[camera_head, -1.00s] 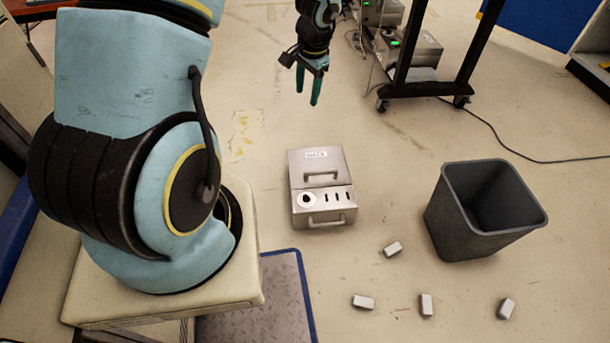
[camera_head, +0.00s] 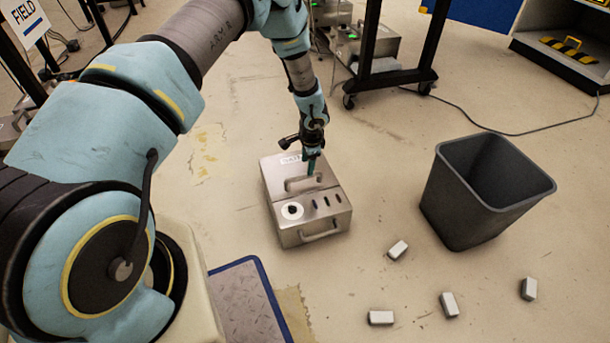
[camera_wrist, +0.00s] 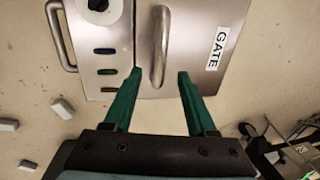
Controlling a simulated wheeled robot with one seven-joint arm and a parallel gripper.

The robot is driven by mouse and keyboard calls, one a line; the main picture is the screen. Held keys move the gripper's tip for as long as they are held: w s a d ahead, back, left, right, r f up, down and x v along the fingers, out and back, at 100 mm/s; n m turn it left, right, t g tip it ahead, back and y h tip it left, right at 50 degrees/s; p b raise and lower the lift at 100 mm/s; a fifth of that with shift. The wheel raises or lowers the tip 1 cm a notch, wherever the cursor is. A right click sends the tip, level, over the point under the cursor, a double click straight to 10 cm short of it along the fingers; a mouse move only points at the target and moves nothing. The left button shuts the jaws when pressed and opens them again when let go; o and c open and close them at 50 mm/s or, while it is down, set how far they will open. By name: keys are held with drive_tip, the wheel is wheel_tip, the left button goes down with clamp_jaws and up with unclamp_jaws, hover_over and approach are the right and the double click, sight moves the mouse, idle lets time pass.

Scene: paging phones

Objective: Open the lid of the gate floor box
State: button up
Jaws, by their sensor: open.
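The gate floor box (camera_head: 318,226) is a silver metal box on the floor in the middle of the head view. Its lid (camera_head: 275,173) is shut and carries a bar handle (camera_head: 299,184); in the wrist view the lid (camera_wrist: 200,45) bears a "GATE" label. My gripper (camera_head: 312,167) is at the handle's right end in the head view. In the wrist view its green fingers (camera_wrist: 160,74) are open, one on each side of the handle's near end (camera_wrist: 158,75). I cannot tell whether they touch it.
A dark grey bin (camera_head: 470,200) stands right of the box. Several small grey blocks (camera_head: 398,250) lie on the floor in front of it. A black wheeled stand (camera_head: 385,85) is behind, with a cable on the floor. A blue-edged mat (camera_head: 245,300) lies at the near left.

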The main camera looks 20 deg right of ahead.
drive_tip(key=f, duration=0.3)
drive_tip(key=w+f+b, duration=0.1)
drive_tip(key=f, duration=0.2)
drive_tip(key=shift+w+d, duration=0.1)
drive_tip(key=shift+r, duration=0.1)
clamp_jaws()
idle(1.2)
